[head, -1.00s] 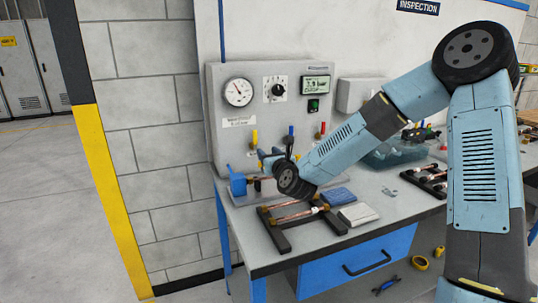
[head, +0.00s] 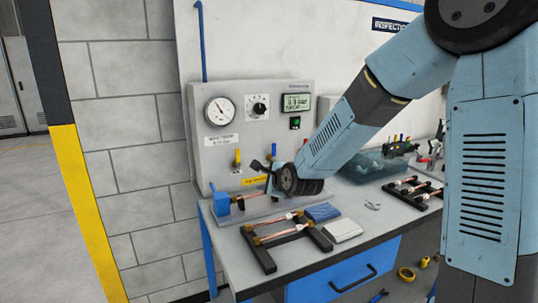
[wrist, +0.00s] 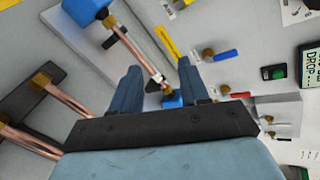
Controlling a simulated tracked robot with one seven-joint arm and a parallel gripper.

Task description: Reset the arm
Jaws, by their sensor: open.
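My gripper (wrist: 160,78) is open, its two blue fingers spread apart with nothing seen held between them. In the wrist view a copper tube (wrist: 138,48) with brass ends runs between the fingers, beyond them, from a blue block (wrist: 88,8) to a smaller blue part (wrist: 172,101). I cannot tell the exact gap between tube and fingers. In the head view my gripper (head: 262,172) is in front of the test panel (head: 225,150), above the bench, with its fingers partly hidden by my wrist. The copper tube (head: 248,193) shows beside the blue block (head: 221,201).
A dark rack with copper tubes (head: 262,256) stands at the bench front, beside a blue cloth (head: 322,212) and a pale pad (head: 342,230). Another tube rack (head: 413,190) and a clear bin (head: 372,170) are to the right. The panel has a gauge (head: 221,111) and valve levers.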

